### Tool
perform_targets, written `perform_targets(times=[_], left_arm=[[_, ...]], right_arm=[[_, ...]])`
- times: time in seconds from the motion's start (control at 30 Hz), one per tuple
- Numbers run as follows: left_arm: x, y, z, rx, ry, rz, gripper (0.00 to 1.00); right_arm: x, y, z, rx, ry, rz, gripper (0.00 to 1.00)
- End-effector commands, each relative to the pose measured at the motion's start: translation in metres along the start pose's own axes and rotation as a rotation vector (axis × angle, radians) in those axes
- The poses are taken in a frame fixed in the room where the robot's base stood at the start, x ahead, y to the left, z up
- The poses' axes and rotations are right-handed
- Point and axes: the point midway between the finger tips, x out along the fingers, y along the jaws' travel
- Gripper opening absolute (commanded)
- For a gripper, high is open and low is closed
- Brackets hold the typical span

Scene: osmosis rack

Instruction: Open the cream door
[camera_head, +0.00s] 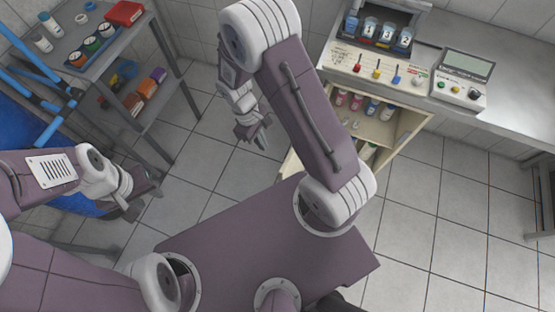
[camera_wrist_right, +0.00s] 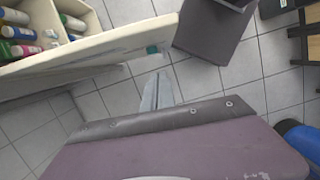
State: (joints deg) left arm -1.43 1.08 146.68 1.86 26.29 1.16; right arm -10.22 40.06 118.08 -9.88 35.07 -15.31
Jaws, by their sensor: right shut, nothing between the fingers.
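The cream door (camera_wrist_right: 100,48) stands open in the right wrist view, and bottles show behind it at the upper left. In the head view a cream edge of it (camera_head: 291,164) shows left of my right arm, which hides most of it. The cream cabinet (camera_head: 412,122) stands under the counter with its shelves exposed. My right gripper (camera_head: 258,137) is shut and empty, left of the cabinet. In the wrist view its fingers (camera_wrist_right: 157,90) are close to the door's outer end; contact cannot be told. My left gripper (camera_head: 147,192) is at the left, far from the door; its jaws are unclear.
Bottles (camera_head: 358,102) stand on the cabinet shelf. Above are a control panel with coloured levers (camera_head: 377,73) and a grey meter box (camera_head: 461,77). A grey trolley (camera_head: 130,50) with jars and a red box (camera_head: 124,13) stands at the upper left. Tiled floor (camera_head: 195,150) is clear between.

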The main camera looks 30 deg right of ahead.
Motion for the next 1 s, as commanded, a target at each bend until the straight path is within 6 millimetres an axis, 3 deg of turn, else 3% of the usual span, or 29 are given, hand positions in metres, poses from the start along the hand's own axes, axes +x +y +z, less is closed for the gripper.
perform_targets(times=[0.37,0.6,1.0], left_arm=[[0.013,0.000,0.001,0.000,0.000,0.000,0.36],[0.015,0.000,0.001,0.000,0.000,0.000,0.36],[0.015,0.000,0.002,0.000,0.000,0.000,0.36]], right_arm=[[0.085,0.000,0.001,0.001,-0.005,-0.003,0.00],[0.090,0.000,0.033,0.001,-0.002,0.000,0.00],[0.091,0.000,0.040,0.000,-0.001,0.000,0.00]])
